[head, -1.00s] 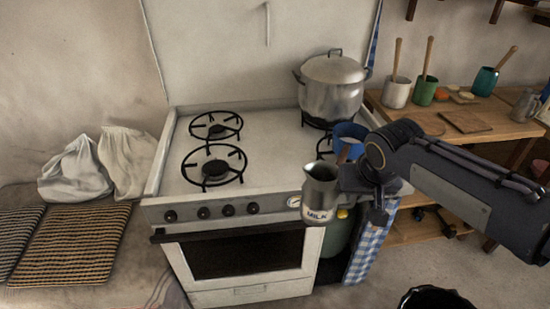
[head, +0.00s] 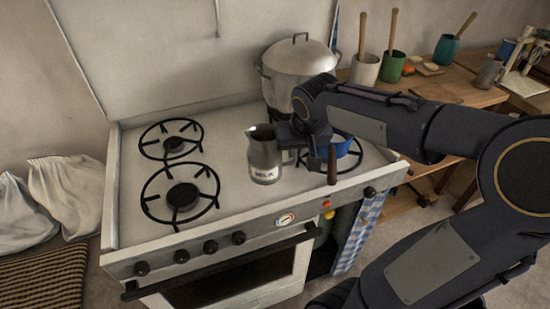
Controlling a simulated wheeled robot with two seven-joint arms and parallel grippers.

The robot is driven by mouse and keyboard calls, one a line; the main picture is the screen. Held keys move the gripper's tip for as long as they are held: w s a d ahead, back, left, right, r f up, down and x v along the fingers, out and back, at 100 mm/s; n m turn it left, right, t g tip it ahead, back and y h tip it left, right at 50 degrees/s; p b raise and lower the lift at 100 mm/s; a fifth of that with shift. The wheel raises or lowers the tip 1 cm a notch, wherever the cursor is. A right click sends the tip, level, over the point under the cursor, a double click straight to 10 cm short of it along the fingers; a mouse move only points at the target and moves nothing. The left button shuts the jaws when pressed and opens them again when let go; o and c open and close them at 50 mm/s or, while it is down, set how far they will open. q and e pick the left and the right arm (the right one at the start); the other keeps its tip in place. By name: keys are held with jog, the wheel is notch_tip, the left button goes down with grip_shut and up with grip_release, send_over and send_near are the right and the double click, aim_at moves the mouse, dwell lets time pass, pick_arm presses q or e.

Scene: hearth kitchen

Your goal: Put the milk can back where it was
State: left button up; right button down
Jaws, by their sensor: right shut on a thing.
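The milk can (head: 264,160) is a small grey metal jug with a white MILK label. It is upright over the white stove top (head: 235,190), between the left burners and the front right burner. I cannot tell whether its base touches the stove. My right gripper (head: 285,140) is shut on the can from its right side, and the arm hides part of the stove behind it. My left gripper is not in view.
A large lidded pot (head: 296,72) stands at the back right of the stove. A blue pan (head: 343,146) sits on the front right burner, close to my gripper. The left burners (head: 181,194) are empty. A wooden table (head: 455,88) with pots of utensils is at right.

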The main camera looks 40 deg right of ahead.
jog(key=shift+w+d+f, duration=0.4)
jog(key=shift+w+f, duration=1.05)
jog(key=shift+f, duration=0.35)
jog(key=shift+w+d+f, duration=0.35)
jog(key=shift+w+f, duration=1.1)
jog(key=shift+f, duration=0.3)
jog(key=shift+w+d+f, duration=0.4)
jog(key=shift+w+f, duration=1.05)
jog(key=shift+f, duration=0.35)
jog(key=shift+f, duration=0.15)
jog(key=c, duration=1.5)
grip_release()
